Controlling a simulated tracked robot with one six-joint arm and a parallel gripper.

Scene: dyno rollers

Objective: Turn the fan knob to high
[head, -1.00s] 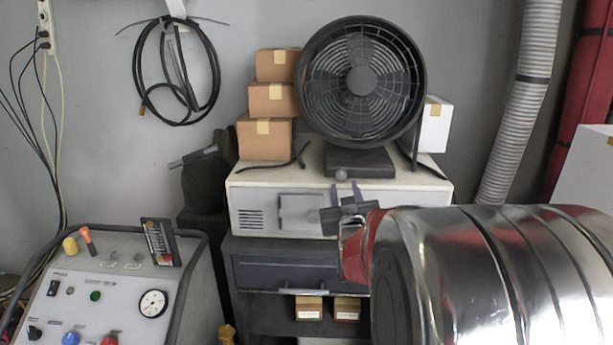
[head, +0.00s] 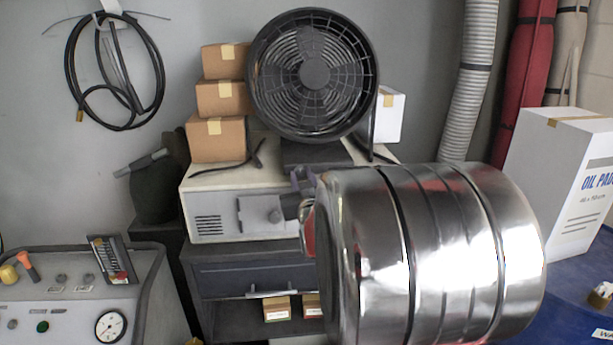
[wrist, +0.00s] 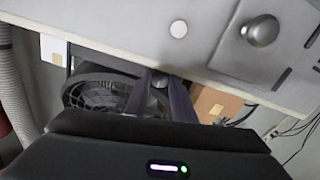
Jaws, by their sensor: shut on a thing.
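The black round fan (head: 315,75) stands upright on top of the pale cabinet (head: 218,222). Its dark base (head: 310,153) is partly hidden behind my gripper. My gripper (head: 302,180) is at the front of the fan base, at the cabinet's top front edge. In the wrist view my gripper (wrist: 166,95) has its two fingers on either side of a small grey round knob (wrist: 160,81), in front of the fan (wrist: 100,90), and is shut on it. The knob's marks and its setting cannot be read. In the head view the knob is hidden.
Cardboard boxes (head: 218,138) are stacked left of the fan, and a white box (head: 388,115) is at its right. A panel with another knob (wrist: 262,30) is on the cabinet front. A control console (head: 70,290) stands at lower left.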

